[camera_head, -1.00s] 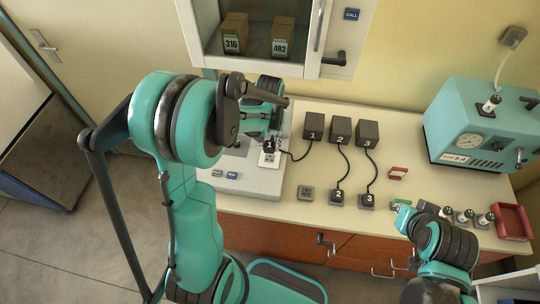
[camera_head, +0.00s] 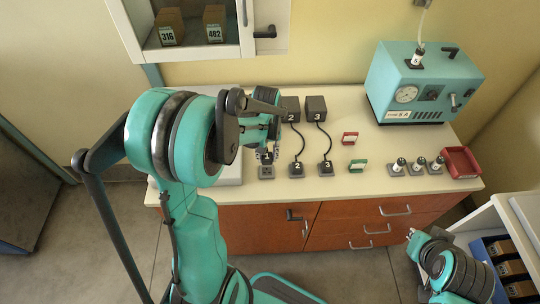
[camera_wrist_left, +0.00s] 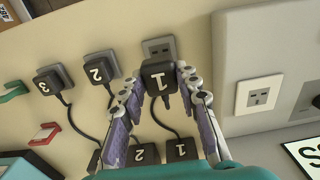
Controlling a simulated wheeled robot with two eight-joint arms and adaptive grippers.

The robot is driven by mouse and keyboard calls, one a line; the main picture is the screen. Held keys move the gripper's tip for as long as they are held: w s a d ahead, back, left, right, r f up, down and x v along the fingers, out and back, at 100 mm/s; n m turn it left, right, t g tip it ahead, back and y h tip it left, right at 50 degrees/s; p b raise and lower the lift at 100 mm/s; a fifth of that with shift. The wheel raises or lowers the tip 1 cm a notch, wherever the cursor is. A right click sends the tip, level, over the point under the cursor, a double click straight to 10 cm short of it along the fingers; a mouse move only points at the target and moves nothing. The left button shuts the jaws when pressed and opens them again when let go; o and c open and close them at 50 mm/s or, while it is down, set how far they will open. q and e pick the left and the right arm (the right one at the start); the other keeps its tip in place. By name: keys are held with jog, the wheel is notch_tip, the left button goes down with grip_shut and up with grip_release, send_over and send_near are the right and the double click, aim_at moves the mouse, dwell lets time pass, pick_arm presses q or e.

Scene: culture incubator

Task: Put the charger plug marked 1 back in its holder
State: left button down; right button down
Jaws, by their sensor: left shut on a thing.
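The black plug marked 1 (camera_head: 266,156) is between the fingers of my left gripper (camera_head: 267,150), which is shut on it. The wrist view shows the plug (camera_wrist_left: 157,79) with its cable trailing back towards the charger box marked 1 (camera_wrist_left: 182,149). The plug's grey slotted holder (camera_head: 266,173) is empty and lies right beside or under the plug; it also shows in the wrist view (camera_wrist_left: 160,46). I cannot tell the height of the plug over it. Plugs 2 (camera_head: 297,167) and 3 (camera_head: 326,168) sit in their holders. My right gripper (camera_head: 412,235) is at lower right; its fingers are too small to read.
A white wall-type socket (camera_wrist_left: 258,95) on the pale raised panel is empty. Charger boxes 2 (camera_head: 290,107) and 3 (camera_head: 316,107) stand behind. Red (camera_head: 350,138) and green (camera_head: 358,166) small holders, a teal machine (camera_head: 420,85) and a red tray (camera_head: 461,161) are to the right.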

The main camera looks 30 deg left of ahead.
aim_at(267, 171)
pick_arm(q)
jog(key=shift+w+a, duration=0.1)
jog(key=shift+a, duration=0.05)
jog(key=shift+f, duration=0.1)
jog(key=shift+f, duration=0.15)
jog(key=shift+f+b, duration=2.2)
jog(key=shift+f, duration=0.5)
jog(key=shift+f+b, duration=0.5)
jog(key=shift+b, duration=0.15)
dwell(0.3)
jog(key=c, duration=1)
grip_release()
